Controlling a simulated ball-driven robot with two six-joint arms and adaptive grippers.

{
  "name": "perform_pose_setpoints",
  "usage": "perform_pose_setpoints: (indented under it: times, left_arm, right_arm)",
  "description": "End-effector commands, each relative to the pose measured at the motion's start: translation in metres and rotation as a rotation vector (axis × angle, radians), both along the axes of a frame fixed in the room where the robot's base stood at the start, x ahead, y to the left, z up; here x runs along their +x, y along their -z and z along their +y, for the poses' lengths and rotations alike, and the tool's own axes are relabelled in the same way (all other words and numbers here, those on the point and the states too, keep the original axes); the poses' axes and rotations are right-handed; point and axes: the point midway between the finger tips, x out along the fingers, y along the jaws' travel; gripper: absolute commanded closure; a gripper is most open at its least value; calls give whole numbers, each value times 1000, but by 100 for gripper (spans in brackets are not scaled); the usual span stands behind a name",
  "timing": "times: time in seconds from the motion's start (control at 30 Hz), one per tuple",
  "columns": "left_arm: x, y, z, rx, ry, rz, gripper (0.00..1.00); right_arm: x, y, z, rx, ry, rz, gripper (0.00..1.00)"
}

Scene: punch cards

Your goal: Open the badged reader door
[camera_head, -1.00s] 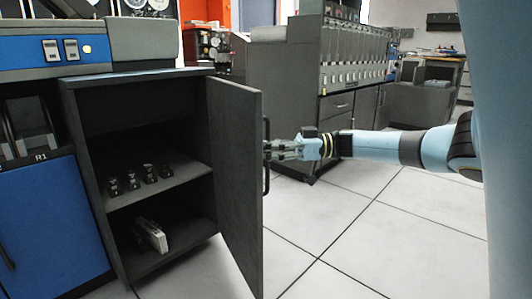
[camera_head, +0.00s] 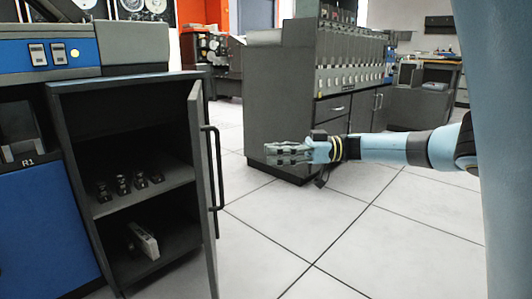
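The dark grey cabinet door (camera_head: 203,190) stands swung out on its right-side hinge and shows nearly edge-on. Its black bar handle (camera_head: 213,165) is on the right, outer face. The cabinet's inside (camera_head: 115,140) is exposed. My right gripper (camera_head: 285,153) is right of the handle, apart from it, pointing left with nothing visible in it. Whether its fingers are spread is too small to tell. My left gripper is not in view.
Several small dark items (camera_head: 122,184) stand on the cabinet shelf, and a pale box-like item (camera_head: 143,241) lies below. A grey machine cabinet (camera_head: 280,105) stands behind my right gripper. The tiled floor (camera_head: 265,235) between it and the door is clear.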

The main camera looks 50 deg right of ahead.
Motion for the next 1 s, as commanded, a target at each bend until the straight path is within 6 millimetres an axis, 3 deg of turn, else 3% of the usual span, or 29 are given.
perform_pose_setpoints:
  times: [0.2, 0.4, 0.77, 1.0]
  left_arm:
    - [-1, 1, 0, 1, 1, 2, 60]
    - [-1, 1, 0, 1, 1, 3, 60]
    - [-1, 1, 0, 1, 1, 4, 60]
    - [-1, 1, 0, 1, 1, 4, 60]
  right_arm:
    - [-34, 1, -38, -3, 0, 5, 66]
    - [-55, 1, -61, 0, -1, 3, 66]
    - [-62, 1, -68, 1, -3, 1, 66]
    - [-62, 1, -67, 0, -3, 1, 93]
